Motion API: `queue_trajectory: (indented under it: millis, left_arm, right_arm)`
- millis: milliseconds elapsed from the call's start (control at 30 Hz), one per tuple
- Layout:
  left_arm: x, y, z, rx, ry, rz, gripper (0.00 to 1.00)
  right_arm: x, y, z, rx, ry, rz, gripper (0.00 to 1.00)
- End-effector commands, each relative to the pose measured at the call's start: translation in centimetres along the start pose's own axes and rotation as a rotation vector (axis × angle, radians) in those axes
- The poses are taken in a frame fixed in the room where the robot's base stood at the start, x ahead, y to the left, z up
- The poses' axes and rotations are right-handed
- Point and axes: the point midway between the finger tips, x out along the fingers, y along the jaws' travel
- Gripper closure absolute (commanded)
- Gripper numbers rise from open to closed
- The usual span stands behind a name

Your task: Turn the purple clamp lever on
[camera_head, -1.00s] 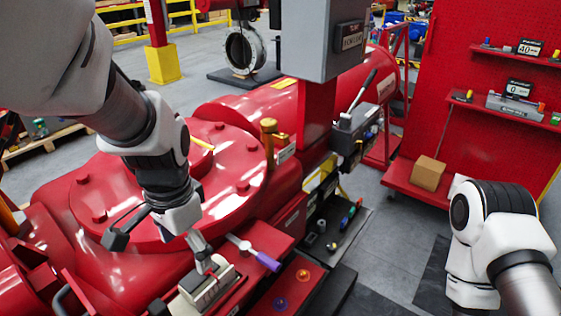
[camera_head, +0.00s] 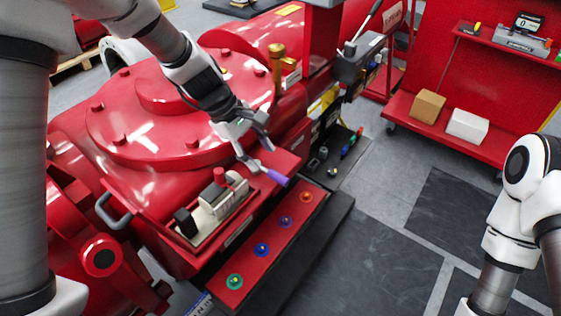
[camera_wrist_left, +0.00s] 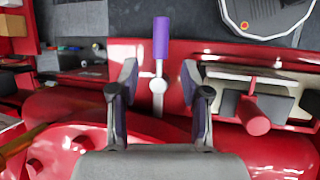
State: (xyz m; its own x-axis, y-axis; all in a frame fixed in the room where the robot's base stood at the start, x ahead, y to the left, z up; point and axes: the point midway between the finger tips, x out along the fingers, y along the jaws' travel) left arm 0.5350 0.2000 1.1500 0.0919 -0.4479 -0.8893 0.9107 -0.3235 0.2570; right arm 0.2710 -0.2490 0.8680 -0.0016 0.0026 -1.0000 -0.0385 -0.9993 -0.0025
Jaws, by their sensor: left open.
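The purple clamp lever (camera_head: 274,177) sits on the front edge of the red machine, its purple handle pointing down to the right. In the left wrist view the purple handle (camera_wrist_left: 161,38) lies beyond the fingertips. Its light metal shaft and round hub lie in line with the gap between the fingers. My left gripper (camera_head: 254,147) is just above and behind the lever; in the left wrist view (camera_wrist_left: 160,82) its two fingers are spread either side of the shaft. I see no grip on it. My right gripper is not in view; only my right arm shows.
A pale clamp block with a red knob (camera_head: 218,189) stands left of the lever. A red step with several coloured buttons (camera_head: 262,249) lies in front. A gold-coloured post (camera_head: 276,66) rises behind. Open floor (camera_head: 370,260) lies to the right.

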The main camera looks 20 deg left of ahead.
Motion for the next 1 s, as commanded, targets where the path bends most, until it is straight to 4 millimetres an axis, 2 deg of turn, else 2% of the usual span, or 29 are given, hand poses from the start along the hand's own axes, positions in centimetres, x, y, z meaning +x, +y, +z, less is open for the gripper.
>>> queue_trajectory:
  millis: [300, 433, 633, 767, 1000]
  left_arm:
    - [5.7, -0.1, 0.1, 0.003, 0.002, -0.005, 0.53]
    - [6.6, -0.1, 0.0, 0.004, 0.003, -0.002, 0.53]
    - [6.7, -0.1, 0.0, 0.005, 0.003, -0.002, 0.53]
    - [6.7, -0.1, 0.0, 0.005, 0.003, -0.002, 0.99]
    - [6.6, -0.1, 0.1, 0.004, 0.002, -0.001, 1.0]
  right_arm:
    - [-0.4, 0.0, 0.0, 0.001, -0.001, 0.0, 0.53]
    - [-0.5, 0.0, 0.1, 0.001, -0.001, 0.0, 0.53]
    - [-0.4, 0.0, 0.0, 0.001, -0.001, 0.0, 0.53]
    - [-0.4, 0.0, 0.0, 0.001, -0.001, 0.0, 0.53]
    - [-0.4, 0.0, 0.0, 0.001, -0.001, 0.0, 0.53]
